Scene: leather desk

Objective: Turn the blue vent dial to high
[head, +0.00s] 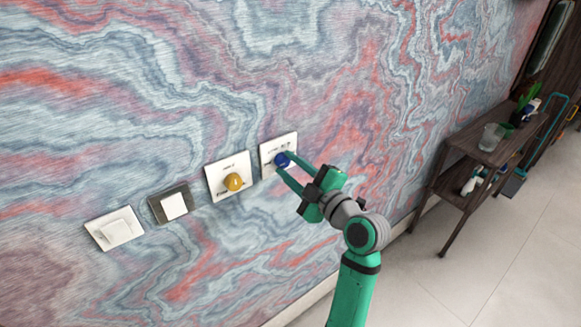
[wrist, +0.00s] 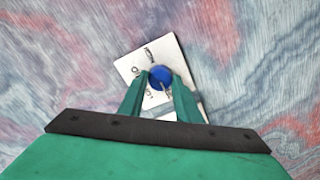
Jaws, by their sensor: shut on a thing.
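The blue vent dial (head: 281,160) sits on a white square plate (head: 266,151) on the wall, the farthest right of the row. It also shows in the wrist view (wrist: 160,77), with a pale pointer mark on its face. My gripper (head: 284,164) has its green fingers on either side of the dial and is shut on it. In the wrist view the fingers (wrist: 160,85) reach the dial from below. Dark lettering is on the plate around the dial, too small to read surely. The fingers hide part of the plate.
A yellow dial (head: 234,182) on a white plate is just left of the blue one. Farther left are a dark-framed switch (head: 173,205) and a white switch (head: 117,230). A dark shelf table (head: 490,150) with a glass (head: 491,137) stands at the right. Floor between is clear.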

